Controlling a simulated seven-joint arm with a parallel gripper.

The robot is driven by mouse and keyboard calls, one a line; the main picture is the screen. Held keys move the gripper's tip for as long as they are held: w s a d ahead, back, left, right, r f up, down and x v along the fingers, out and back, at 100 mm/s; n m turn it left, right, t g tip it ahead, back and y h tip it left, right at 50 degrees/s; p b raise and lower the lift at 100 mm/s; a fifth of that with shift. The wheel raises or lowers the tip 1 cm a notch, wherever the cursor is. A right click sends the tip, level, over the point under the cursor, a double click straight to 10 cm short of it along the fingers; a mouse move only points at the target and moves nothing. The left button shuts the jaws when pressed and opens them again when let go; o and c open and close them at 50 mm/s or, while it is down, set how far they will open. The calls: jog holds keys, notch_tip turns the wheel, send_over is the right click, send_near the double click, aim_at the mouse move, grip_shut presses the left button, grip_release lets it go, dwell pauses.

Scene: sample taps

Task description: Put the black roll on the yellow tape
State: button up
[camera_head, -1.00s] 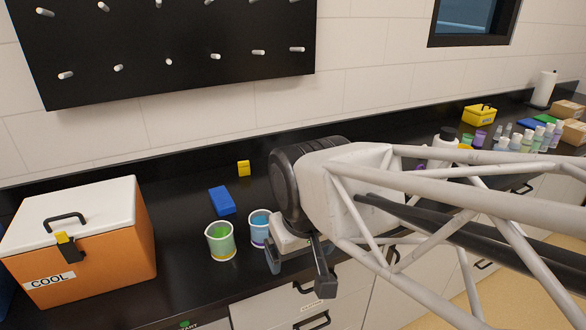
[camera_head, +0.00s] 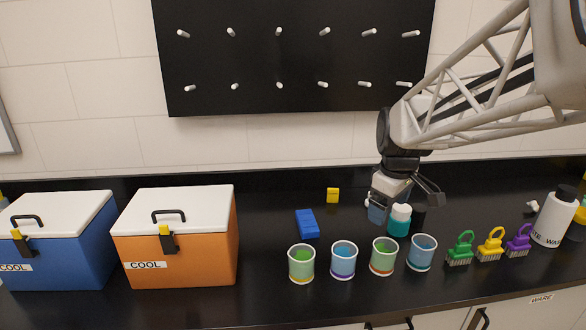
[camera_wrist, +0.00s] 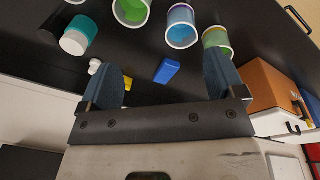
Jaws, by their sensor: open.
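My gripper (camera_head: 407,205) is open and empty above the counter, around the teal bottle in the head view; its blue-grey fingers also show in the wrist view (camera_wrist: 162,72). A dark cylinder, probably the black roll (camera_wrist: 51,28), stands beside the teal bottle in the wrist view, left of my fingers. In the head view a dark shape (camera_head: 419,220) shows just right of that bottle, hard to make out against the black counter. A small yellow block, possibly the yellow tape (camera_head: 333,195), stands near the back; a bit shows in the wrist view (camera_wrist: 128,83).
The teal bottle (camera_head: 398,222) has a white cap. Several cups (camera_head: 343,262) line the front, with coloured brushes (camera_head: 490,246) to their right. A blue block (camera_head: 307,224) lies left of centre. Orange (camera_head: 185,265) and blue (camera_head: 65,262) coolers fill the left.

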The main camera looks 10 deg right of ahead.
jog(key=w+d+f+n, duration=0.2)
jog(key=w+d+n, duration=0.1)
jog(key=w+d, duration=0.3)
jog(key=w+d+f+n, duration=0.2)
jog(key=w+d, duration=0.2)
jog(key=w, duration=0.4)
jog(key=n+g, duration=0.2)
jog(key=n, duration=0.4)
send_over(418, 207)
notch_tip(418, 207, down, 10)
jog(key=shift+f, duration=0.15)
jog(key=shift+f, duration=1.3)
jog(key=shift+f, duration=2.6)
